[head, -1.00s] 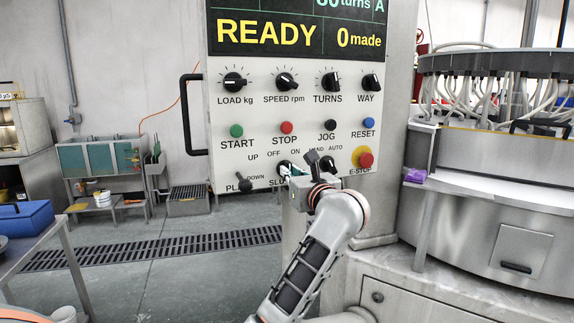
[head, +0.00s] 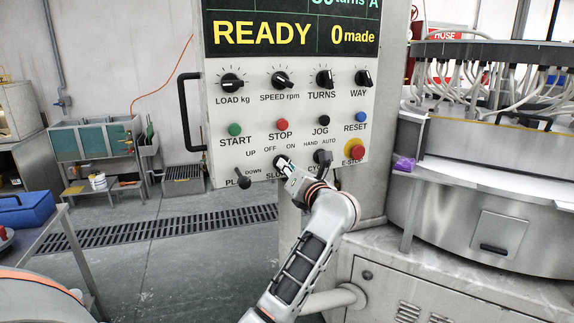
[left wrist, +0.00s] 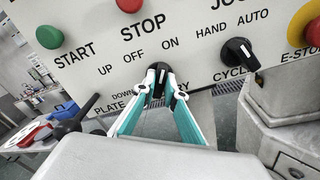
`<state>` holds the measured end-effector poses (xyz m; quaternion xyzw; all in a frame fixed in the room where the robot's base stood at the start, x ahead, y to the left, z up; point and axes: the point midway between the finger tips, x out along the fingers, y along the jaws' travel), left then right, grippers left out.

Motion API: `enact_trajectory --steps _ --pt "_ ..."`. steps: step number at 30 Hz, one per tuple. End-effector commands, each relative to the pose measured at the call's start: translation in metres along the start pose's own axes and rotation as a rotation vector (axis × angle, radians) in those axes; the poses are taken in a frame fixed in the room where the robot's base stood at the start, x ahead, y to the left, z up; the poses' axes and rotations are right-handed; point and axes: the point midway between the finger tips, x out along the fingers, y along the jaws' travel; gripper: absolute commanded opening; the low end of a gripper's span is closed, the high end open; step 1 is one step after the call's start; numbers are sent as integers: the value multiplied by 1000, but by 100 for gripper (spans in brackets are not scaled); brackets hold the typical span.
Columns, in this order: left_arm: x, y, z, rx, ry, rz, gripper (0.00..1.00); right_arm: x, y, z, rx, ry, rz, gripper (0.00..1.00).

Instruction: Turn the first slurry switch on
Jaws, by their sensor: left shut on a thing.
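The slurry switch is a black rotary knob with a white mark, low on the machine's control panel; it shows in the head view (head: 281,160) and the left wrist view (left wrist: 159,74). The labels OFF and ON stand above it. My left gripper (head: 287,168) is at the knob, its teal-sided fingers (left wrist: 158,88) closed on it from both sides. The fingers partly cover the knob and the label under it, so its exact setting is hard to tell. My right gripper is in neither view.
The plate lever (head: 243,180) is left of the switch and the cycle knob (left wrist: 238,52) is right of it. The red emergency stop (head: 354,150) is further right. A panel handle (head: 184,112) sticks out left. The round machine (head: 490,200) stands at right.

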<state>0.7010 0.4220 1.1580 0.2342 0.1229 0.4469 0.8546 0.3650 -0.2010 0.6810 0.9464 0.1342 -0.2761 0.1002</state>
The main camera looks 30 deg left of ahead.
Motion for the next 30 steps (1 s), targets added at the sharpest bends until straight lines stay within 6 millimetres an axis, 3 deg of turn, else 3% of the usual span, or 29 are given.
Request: enact_trajectory --steps 10,12,13,23,30 --pt "0 -1 -1 6 0 -1 0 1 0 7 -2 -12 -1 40" --pt "0 -1 0 6 0 -1 26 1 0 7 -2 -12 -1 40" --pt "0 -1 0 6 0 -1 28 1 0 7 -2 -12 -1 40" --pt "-1 0 0 4 0 -1 28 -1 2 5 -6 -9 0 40" --pt "-30 -2 -1 2 1 -5 28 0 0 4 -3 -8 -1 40"
